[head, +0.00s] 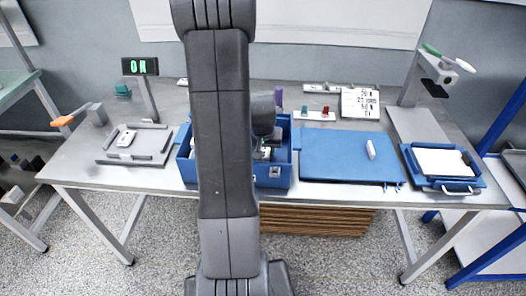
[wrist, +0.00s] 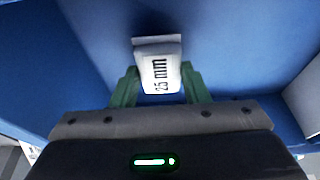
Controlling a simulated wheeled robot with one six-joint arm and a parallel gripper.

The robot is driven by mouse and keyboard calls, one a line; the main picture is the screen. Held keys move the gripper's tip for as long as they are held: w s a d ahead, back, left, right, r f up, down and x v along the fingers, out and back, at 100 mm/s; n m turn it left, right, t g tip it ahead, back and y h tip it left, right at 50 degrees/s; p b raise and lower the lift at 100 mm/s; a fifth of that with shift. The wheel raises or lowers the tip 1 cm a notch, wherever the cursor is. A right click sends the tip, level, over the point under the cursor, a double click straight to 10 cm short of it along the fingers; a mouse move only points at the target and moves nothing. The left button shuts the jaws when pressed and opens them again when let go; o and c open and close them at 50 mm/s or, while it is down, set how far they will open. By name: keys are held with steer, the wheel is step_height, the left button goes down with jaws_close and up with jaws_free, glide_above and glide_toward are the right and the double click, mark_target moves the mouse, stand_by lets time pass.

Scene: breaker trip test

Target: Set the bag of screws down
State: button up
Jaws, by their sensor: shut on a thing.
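The bag of screws (wrist: 161,74), a small white packet marked "25 mm", is between the two green fingers of my gripper (wrist: 157,88) in the wrist view. My gripper is shut on it. Blue walls and a blue floor surround them in the wrist view. In the head view my gripper (head: 265,147) is down at the open blue box (head: 275,182) on the bench, partly hidden by my own arm. The bag cannot be made out in the head view. Whether the bag touches the box floor I cannot tell.
A blue lid or panel (head: 340,165) lies right of the box with a small white item on it. A blue tray (head: 458,184) is at the far right. A grey tray (head: 103,156) with a white device (head: 126,138) is at left.

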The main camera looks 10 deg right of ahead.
steer(key=shift+f, duration=0.4)
steer(key=shift+f, duration=0.15)
steer(key=o, duration=1)
steer(key=shift+r, duration=0.65)
steer(key=v, duration=1.1)
steer(key=shift+s, duration=0.2)
